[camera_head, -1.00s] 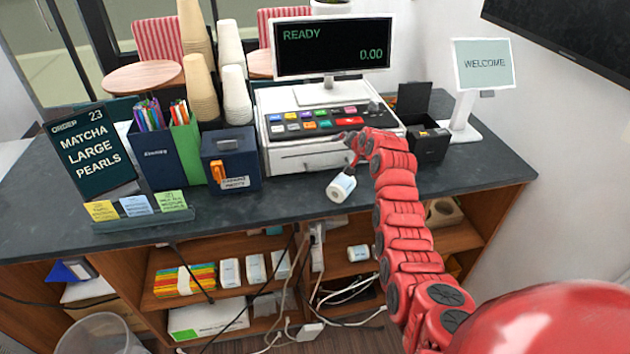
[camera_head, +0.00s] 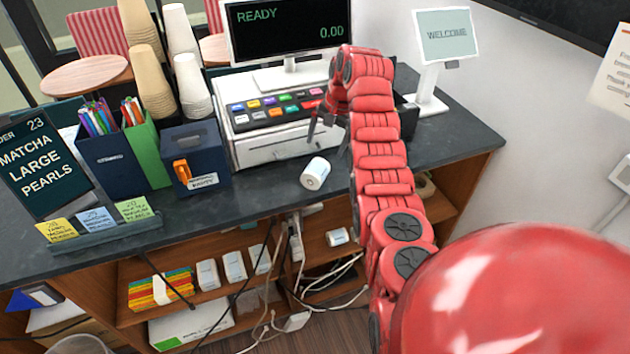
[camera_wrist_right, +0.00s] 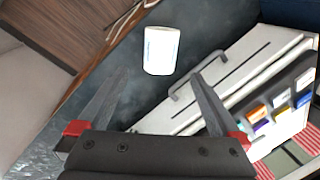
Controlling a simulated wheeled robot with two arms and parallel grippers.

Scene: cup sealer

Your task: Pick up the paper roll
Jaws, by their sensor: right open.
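A white paper roll (camera_head: 315,174) lies on its side on the dark counter, in front of the cash register. In the right wrist view the roll (camera_wrist_right: 161,50) is ahead of the fingers, between their lines and apart from both. My right gripper (camera_head: 328,140) is just above and beyond the roll, near the register's front. In the right wrist view my right gripper (camera_wrist_right: 158,90) is open and empty, its two fingers spread wide. My left gripper is in neither view.
The register (camera_head: 270,115) stands directly behind the roll, its drawer handle near my right fingers. A blue box (camera_head: 196,155) and pen holders stand left. The counter's front edge is close to the roll. Shelves below hold boxes and cables.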

